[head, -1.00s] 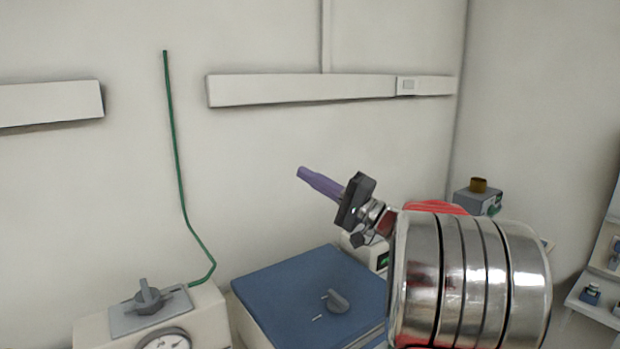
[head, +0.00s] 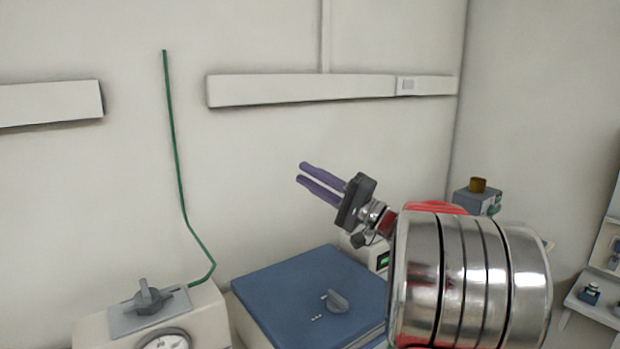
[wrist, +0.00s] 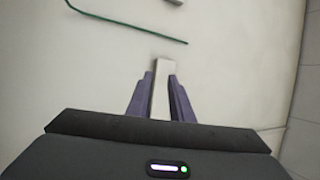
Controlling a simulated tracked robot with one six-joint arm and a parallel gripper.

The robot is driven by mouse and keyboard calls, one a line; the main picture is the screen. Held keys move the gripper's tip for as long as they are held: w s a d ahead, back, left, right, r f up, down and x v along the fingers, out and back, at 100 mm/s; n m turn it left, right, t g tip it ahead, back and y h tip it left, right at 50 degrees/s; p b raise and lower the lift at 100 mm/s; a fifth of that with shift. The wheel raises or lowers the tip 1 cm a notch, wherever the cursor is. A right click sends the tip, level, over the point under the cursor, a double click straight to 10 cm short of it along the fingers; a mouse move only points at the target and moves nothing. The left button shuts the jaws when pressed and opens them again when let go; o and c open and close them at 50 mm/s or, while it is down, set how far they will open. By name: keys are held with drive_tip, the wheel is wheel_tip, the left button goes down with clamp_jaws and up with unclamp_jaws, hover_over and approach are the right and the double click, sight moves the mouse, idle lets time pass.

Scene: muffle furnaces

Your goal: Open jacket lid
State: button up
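A blue lid (head: 290,285) with a grey knob (head: 337,301) lies flat and shut on a box-shaped unit at the lower middle of the head view. I cannot tell from the frames whether this is the jacket lid. In the wrist view my gripper (wrist: 160,82) is also open, with pale wall and a white rail behind the fingers. The unit's right side is hidden behind my arm.
A cream unit (head: 205,318) with a grey knob (head: 149,296) and a round gauge stands at the lower left. A green tube (head: 178,160) runs up the wall. White rails (head: 300,90) line the wall. A grey device (head: 478,198) stands behind my arm. Shelves are at far right.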

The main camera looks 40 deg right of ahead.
drive_tip(key=v, duration=1.3)
drive_tip(key=shift+s+f, duration=0.2)
drive_tip(key=shift+s, duration=0.05)
drive_tip(key=shift+d, duration=0.1)
drive_tip(key=shift+c, duration=0.4)
